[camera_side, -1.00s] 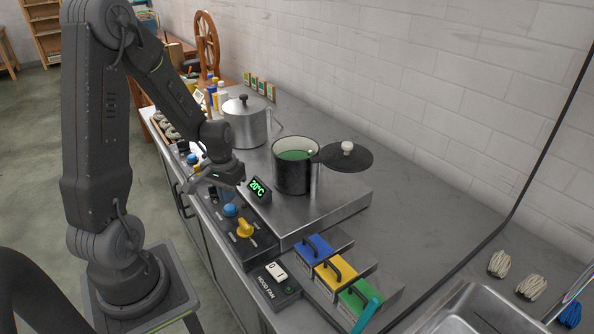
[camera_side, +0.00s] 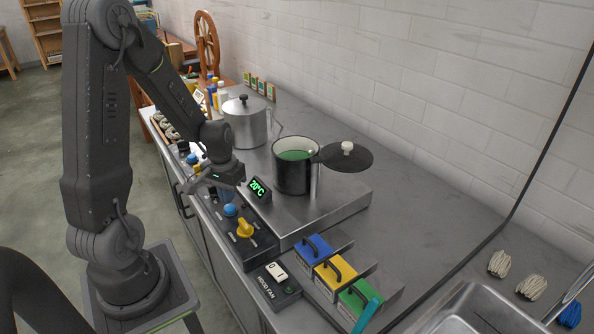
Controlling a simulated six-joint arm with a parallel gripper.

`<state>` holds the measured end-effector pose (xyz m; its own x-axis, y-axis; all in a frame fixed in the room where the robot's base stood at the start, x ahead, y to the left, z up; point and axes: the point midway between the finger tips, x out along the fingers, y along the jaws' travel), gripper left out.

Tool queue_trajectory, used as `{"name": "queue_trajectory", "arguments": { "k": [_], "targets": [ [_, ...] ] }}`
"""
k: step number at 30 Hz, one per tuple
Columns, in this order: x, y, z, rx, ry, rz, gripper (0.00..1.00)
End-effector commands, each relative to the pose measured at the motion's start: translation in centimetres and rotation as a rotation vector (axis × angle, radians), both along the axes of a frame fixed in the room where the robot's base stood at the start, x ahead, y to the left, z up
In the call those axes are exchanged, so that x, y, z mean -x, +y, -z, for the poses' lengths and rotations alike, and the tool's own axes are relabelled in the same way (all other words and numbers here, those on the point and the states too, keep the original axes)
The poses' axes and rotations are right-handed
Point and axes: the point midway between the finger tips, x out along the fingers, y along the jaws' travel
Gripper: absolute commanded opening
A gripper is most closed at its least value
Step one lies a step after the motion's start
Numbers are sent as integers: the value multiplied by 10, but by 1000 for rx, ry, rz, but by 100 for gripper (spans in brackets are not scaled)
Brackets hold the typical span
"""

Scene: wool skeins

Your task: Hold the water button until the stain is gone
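A control strip (camera_side: 258,247) runs along the front edge of the counter. It carries a round blue button (camera_side: 231,210) and a yellow knob (camera_side: 244,228). Another blue button (camera_side: 192,159) sits farther back. I cannot tell which one is the water button. My gripper (camera_side: 190,187) is low over the strip, to the left of the 20°C display (camera_side: 258,189) and behind the nearer blue button. Its fingers are small and dark, and I cannot tell whether they are open or touch anything. I see no stain in this view.
A steel pot (camera_side: 244,127) stands behind. Blue, yellow and green boxes (camera_side: 313,247), a hood fan switch (camera_side: 277,284) and a sink (camera_side: 470,312) are nearer.

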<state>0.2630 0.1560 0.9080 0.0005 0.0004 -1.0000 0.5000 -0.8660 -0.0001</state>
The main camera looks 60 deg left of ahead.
Motion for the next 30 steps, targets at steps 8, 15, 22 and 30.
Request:
{"name": "queue_trajectory", "arguments": {
  "k": [8, 15, 22, 30],
  "targets": [
    [0, 0, 7, 1, 2, 0, 0],
    [0, 0, 13, 1, 2, 0, 0],
    [0, 0, 18, 0, 1, 0, 0],
    [0, 0, 25, 1, 2, 0, 0]
  ]
}}
